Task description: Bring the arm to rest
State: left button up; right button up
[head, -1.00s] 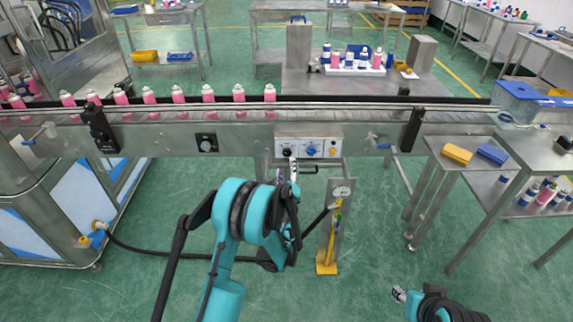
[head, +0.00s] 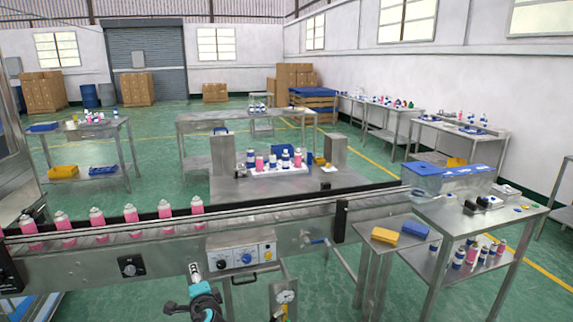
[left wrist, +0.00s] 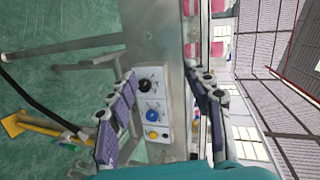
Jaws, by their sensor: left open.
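My left gripper (head: 195,272) is at the lower middle of the head view, in front of the conveyor's side and just left of the control panel (head: 235,259). In the left wrist view my left gripper (left wrist: 163,80) has its two purple-padded fingers spread wide, with nothing between them. The control panel (left wrist: 151,92) shows between and beyond the fingers, with a black knob, a blue knob and a yellow button. I cannot tell the exact gap between the fingers and the panel. My right gripper is in neither view.
The conveyor (head: 165,238) carries several pink cans and crosses the whole front. A pressure gauge (head: 285,296) stands below the panel. A yellow block (head: 384,235) and a blue block (head: 415,230) lie on a small table at right. Open green floor lies beyond the conveyor.

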pick_arm(q)
jog(key=s+d+f+n+g+h, duration=0.1)
jog(key=s+d+n+g+h, duration=0.1)
jog(key=s, duration=0.8)
jog(key=s+d+f+n+g+h, duration=0.1)
jog(key=s+d+n+g+h, duration=0.1)
jog(key=s+n, duration=0.4)
jog(key=s+d+f+n+g+h, duration=0.1)
jog(key=s+d+n, duration=0.3)
jog(key=s, duration=1)
jog(key=shift+s+d+f+g+h, duration=0.2)
jog(key=shift+s+d+g+h, duration=0.15)
jog(key=shift+g+h, duration=0.3)
